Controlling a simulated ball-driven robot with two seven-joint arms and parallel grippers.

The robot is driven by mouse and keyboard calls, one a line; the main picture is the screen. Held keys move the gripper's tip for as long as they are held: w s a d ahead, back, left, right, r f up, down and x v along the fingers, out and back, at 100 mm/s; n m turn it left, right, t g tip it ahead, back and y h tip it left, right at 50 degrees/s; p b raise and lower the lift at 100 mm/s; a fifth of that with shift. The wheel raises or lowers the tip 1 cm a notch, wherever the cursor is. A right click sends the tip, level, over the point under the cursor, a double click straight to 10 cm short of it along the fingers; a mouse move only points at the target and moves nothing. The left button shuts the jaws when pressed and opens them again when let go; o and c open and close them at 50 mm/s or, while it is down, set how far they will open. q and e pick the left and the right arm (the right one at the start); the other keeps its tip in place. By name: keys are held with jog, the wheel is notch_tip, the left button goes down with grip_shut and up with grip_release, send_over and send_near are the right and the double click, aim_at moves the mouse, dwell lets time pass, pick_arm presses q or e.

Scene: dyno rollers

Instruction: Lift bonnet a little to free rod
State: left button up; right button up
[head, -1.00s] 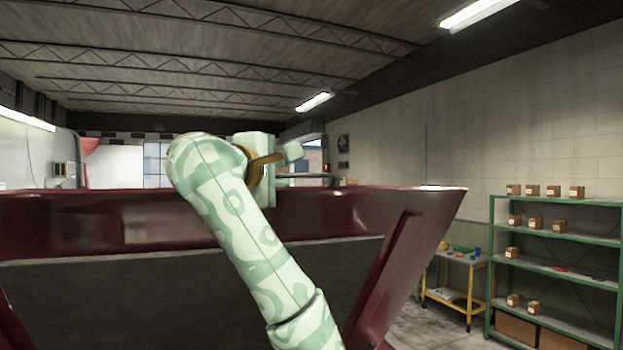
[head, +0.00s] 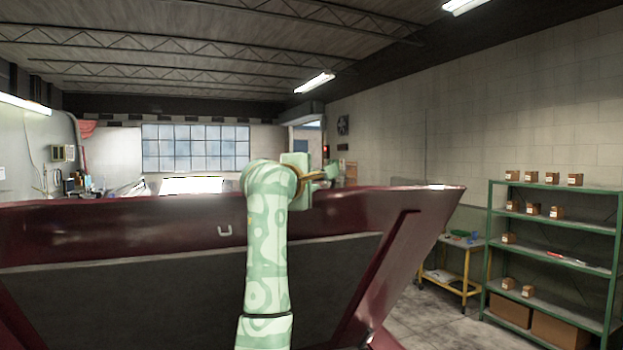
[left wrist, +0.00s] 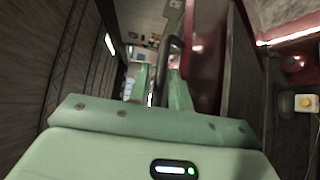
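The dark red bonnet (head: 130,220) stands raised across the head view, its grey inner panel (head: 150,290) facing me. A small metal loop (head: 225,231) sits on its inner face. My left arm rises in front of it, and my left gripper (head: 325,173) is at the bonnet's upper edge, right of centre. In the left wrist view, the two green fingers (left wrist: 160,90) stand apart with a gap. A dark bar (left wrist: 175,50) runs beyond and partly between them, beside the red bonnet (left wrist: 208,45). I cannot tell whether it is the rod or whether the fingers touch it.
A green shelf (head: 490,250) with several small boxes stands at the right. A yellow-legged cart (head: 465,265) is beside it. Floor (head: 430,325) is free between the bonnet and the shelf. A window (head: 195,148) is in the back wall.

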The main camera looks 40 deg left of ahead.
pick_arm(q)
grip_shut()
jog(key=w+a+r, duration=0.1)
jog(key=a, duration=0.1)
jog(key=w+a+r, duration=0.1)
jog(key=a, duration=0.1)
jog(key=w+a+r, duration=0.1)
jog(key=shift+a+r, duration=0.4)
jog(key=shift+r, duration=0.15)
jog(key=shift+a, duration=0.1)
grip_release()
